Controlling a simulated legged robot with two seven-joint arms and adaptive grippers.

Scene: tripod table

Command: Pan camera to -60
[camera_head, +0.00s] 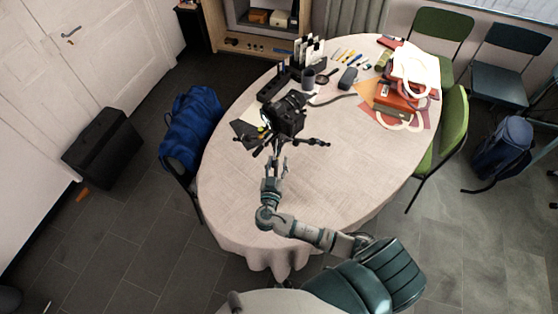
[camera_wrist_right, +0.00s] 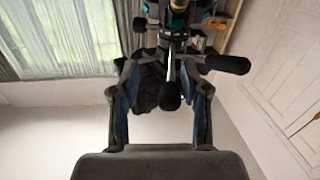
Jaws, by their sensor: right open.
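A black camera (camera_head: 289,115) on a small tripod (camera_head: 312,142) stands on the oval table (camera_head: 330,185) with the pale cloth, left of the table's middle. My right gripper (camera_head: 278,162) is at the near side of the tripod, with its fingers apart. In the right wrist view the open fingers (camera_wrist_right: 162,100) stand on both sides of a thin rod with a dark round end (camera_wrist_right: 171,97), which looks like the pan handle. I cannot tell whether the fingers touch it. A second dark grip (camera_wrist_right: 228,64) sticks out to the right. My left gripper does not show.
Behind the tripod are a black organizer (camera_head: 273,86), a dark mug (camera_head: 308,79) and several small tools. Red boxes (camera_head: 396,98) and a white bag (camera_head: 415,66) lie at the table's right. The table's front is clear. A blue bag (camera_head: 192,127) sits on the left chair.

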